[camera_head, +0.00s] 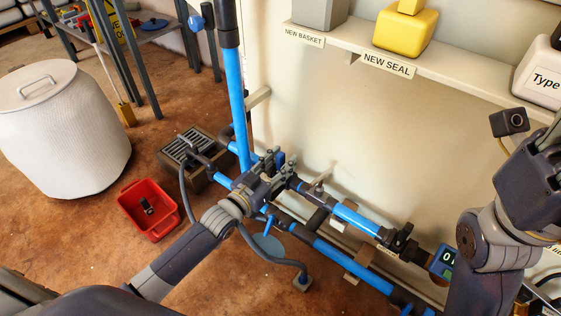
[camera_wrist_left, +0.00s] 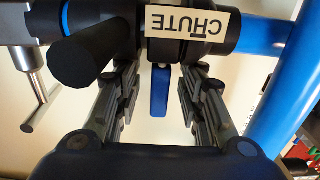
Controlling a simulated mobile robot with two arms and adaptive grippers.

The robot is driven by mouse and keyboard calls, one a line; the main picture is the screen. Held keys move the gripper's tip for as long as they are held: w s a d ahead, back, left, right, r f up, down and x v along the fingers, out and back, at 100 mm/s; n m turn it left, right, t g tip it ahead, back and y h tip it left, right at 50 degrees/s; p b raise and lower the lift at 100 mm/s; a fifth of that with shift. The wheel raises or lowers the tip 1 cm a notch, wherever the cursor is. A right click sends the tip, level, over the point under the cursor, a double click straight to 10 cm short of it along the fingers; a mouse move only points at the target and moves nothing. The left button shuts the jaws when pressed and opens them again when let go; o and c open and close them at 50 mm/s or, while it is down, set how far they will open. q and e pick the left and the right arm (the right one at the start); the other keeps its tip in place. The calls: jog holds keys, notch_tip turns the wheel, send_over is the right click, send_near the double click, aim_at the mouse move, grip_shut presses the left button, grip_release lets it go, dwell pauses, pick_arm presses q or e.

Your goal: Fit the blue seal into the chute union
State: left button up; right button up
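The chute union shows in the left wrist view as a dark pipe fitting (camera_wrist_left: 130,22) with a white "CHUTE" label (camera_wrist_left: 187,23). A short blue tab (camera_wrist_left: 159,92) hangs below it; I cannot tell whether it is part of the seal or of the union. My left gripper (camera_wrist_left: 155,88) is open, its fingers on either side of the tab with gaps. In the head view the left gripper (camera_head: 276,168) is at the blue pipework and hides the union. No separate blue seal is clearly identifiable. My right arm is at the right; its fingers are not clear.
A shelf carries a yellow container (camera_head: 405,28) above a "NEW SEAL" label (camera_head: 388,65), a grey one and a white one. A red bin (camera_head: 148,209) with a dark part inside stands on the floor. A blue vertical pipe (camera_head: 236,105) rises beside the left gripper.

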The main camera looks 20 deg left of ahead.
pick_arm(q)
jog(key=v, duration=1.2)
jog(key=shift+r, duration=0.1)
dwell(0.4)
